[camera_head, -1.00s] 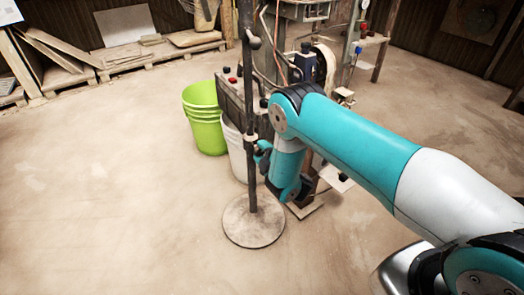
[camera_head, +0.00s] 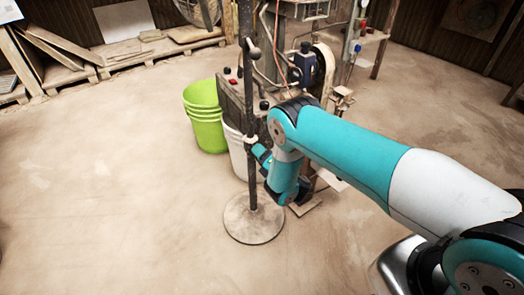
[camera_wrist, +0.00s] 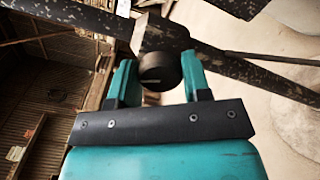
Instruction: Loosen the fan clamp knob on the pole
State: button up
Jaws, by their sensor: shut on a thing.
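A dark, mottled pole (camera_head: 250,110) stands upright on a round base plate (camera_head: 253,222) in the head view. My gripper (camera_head: 259,149) reaches the pole from the right, at a clamp about midway up. In the wrist view the round black knob (camera_wrist: 160,72), with a pale mark on its face, sits between the two teal fingers of my gripper (camera_wrist: 157,62). The fingers are shut on its sides. The pole (camera_wrist: 265,77) runs across the wrist view behind the knob. In the head view the knob is hidden by my gripper and wrist.
Green stacked buckets (camera_head: 203,118) and a white bucket (camera_head: 236,155) stand left of and behind the pole. The press machine (camera_head: 300,75) stands close behind. Part of a fan (camera_head: 197,10) shows at the top. The floor (camera_head: 110,210) at left and front is clear.

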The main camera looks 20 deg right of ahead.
jog(key=shift+n, duration=0.6)
jog(key=o, duration=0.9)
jog(key=shift+o, duration=0.2)
jog(key=shift+p, duration=0.55)
jog(key=p+v, duration=1.4)
jog(key=v, duration=0.3)
jog(key=shift+s+p, duration=0.2)
jog(key=shift+p, duration=0.1)
